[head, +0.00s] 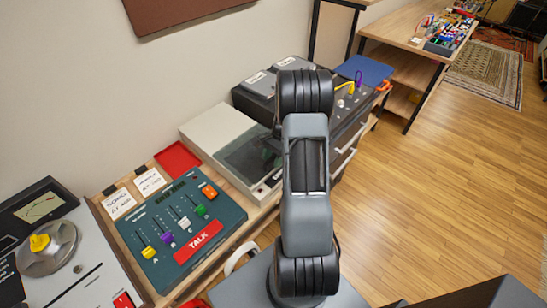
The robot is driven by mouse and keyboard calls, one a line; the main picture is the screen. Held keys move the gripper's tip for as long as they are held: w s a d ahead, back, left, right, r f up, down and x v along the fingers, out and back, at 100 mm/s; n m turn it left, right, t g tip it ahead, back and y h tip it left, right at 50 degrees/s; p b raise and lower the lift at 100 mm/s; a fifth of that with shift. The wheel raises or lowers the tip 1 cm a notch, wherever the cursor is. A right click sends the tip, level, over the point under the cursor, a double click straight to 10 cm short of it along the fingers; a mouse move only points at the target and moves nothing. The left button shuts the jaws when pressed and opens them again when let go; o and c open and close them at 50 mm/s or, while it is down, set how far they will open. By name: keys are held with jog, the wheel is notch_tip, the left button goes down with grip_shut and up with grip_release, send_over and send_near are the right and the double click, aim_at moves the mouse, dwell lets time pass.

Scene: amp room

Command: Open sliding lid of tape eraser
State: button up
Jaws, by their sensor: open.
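A cream box (212,128) with a dark see-through panel (247,158) on top stands on the bench, left of my arm; it may be the tape eraser, but I cannot tell for sure. My gripper is hidden behind the arm links.
A teal slider panel (163,255) with a red TALK button (198,243) lies left of the cream box, near a red tray (177,158). A metered device (40,207) is far left. A black switch unit (352,118) stands behind my arm. Open wooden floor (440,190) lies right.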

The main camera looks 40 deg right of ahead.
jog(key=shift+c, duration=0.3)
grip_shut()
jog(key=shift+d, duration=0.1)
